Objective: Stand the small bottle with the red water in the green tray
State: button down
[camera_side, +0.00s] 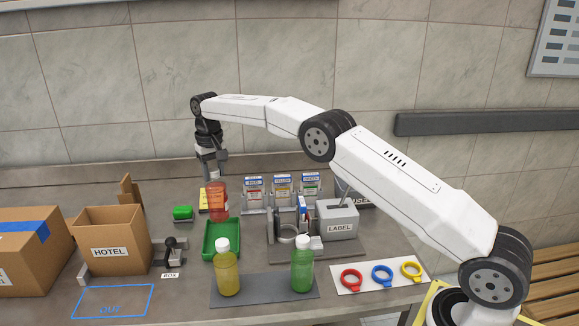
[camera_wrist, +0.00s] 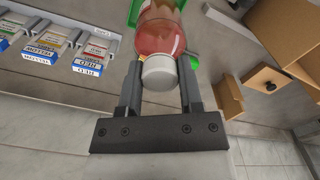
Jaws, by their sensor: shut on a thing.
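The small bottle with red water (camera_side: 218,201) hangs roughly upright under my gripper (camera_side: 213,172), at the far end of the green tray (camera_side: 221,248). Its base overlaps the tray's far edge in the side view; I cannot tell whether it touches. In the wrist view my gripper (camera_wrist: 160,80) is shut on the bottle near its white cap, one finger on each side. The red bottle (camera_wrist: 162,35) points away from the wrist there, with part of the green tray (camera_wrist: 134,12) behind it.
A yellow-filled bottle (camera_side: 227,272) and a green-filled bottle (camera_side: 302,268) stand on a dark mat in front. A labelling stand (camera_side: 337,222) is right of the tray. The HOTEL box (camera_side: 110,252) and a black-knobbed fixture (camera_side: 170,250) are left. Colored rings lie at right.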

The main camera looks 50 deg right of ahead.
aim_at(215, 185)
jog(key=shift+w+d+f, duration=0.15)
jog(key=shift+w+f, duration=0.25)
jog(key=shift+f, duration=0.15)
jog(key=shift+f, duration=2.5)
jog(key=shift+f, duration=1.05)
dwell(0.3)
